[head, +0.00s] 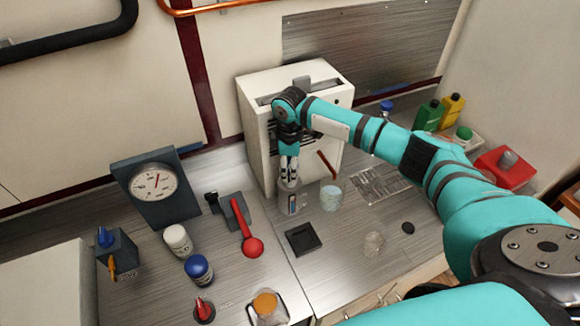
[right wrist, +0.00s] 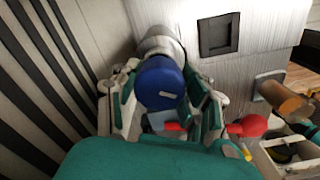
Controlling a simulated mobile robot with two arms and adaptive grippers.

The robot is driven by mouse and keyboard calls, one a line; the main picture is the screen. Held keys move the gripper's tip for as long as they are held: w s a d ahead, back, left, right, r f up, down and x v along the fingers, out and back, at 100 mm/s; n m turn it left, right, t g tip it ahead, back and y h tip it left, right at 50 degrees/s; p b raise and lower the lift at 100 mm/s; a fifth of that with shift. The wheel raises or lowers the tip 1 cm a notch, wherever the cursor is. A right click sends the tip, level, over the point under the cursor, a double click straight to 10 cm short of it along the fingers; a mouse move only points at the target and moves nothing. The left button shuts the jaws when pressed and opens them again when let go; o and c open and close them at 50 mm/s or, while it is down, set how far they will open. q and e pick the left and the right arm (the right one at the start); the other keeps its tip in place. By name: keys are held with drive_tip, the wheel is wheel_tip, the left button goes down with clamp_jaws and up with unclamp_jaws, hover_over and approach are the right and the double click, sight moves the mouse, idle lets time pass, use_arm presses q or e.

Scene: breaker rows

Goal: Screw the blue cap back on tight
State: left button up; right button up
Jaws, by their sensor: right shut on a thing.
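My right gripper (head: 289,180) points straight down in front of the white vented cabinet, its fingers closed at the top of a grey bottle (head: 290,203) that stands on the bench. In the right wrist view the blue cap (right wrist: 160,84) sits between the fingers of the right gripper (right wrist: 162,100), which are shut on it. The pale body of the bottle (right wrist: 158,40) shows beyond the cap. In the head view the fingers hide the cap. I cannot tell how far the cap is seated. My left gripper is out of view.
A beaker (head: 331,197) stands close to the right of the bottle. A black square tray (head: 303,239) lies in front. The white cabinet (head: 257,140) is just behind. A red-knobbed lever (head: 252,246) and a blue-lidded jar (head: 199,269) stand to the left.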

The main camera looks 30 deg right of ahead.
drive_tip(key=shift+f+b, duration=0.6)
drive_tip(key=shift+f, duration=0.7)
drive_tip(key=o, duration=1.1)
drive_tip(key=shift+r, duration=0.1)
wheel_tip(320, 180, up, 12)
